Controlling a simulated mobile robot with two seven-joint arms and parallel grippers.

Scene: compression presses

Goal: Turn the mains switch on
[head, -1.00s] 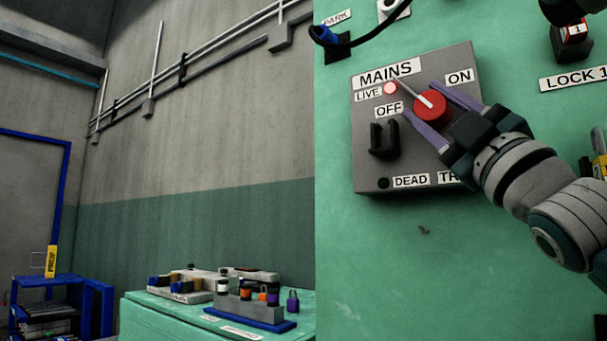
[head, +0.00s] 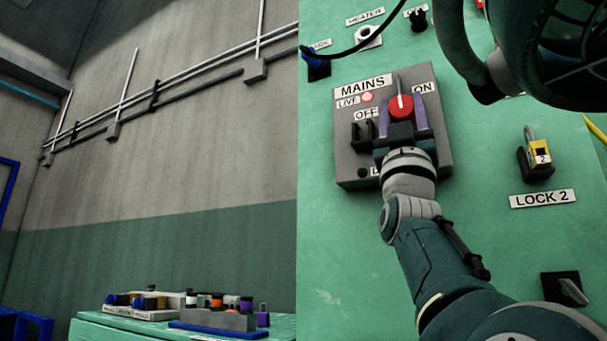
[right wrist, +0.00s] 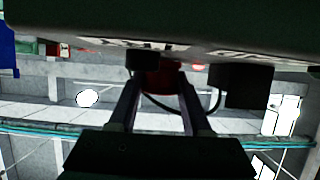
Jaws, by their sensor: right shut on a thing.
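The grey mains switch box (head: 344,150) is on the green panel in the head view. Its red round knob (head: 402,109) has a pale pointer that points nearly straight up, between the OFF label (head: 366,115) and the ON label (head: 425,88). The purple fingers of my right gripper (head: 401,104) are shut on the knob, one on each side. In the right wrist view, the red knob (right wrist: 163,80) sits between the two fingertips. The lamp marked LIVE (head: 367,97) looks pinkish red. The lower labels are partly hidden by my right wrist. My left gripper is not in view.
A black bracket (head: 362,134) sticks out of the box, left of my gripper. A yellow padlock (head: 540,155) hangs above the LOCK 2 label (head: 542,198). A dark cable crosses above the box. A green bench (head: 95,330) with padlocks stands at lower left.

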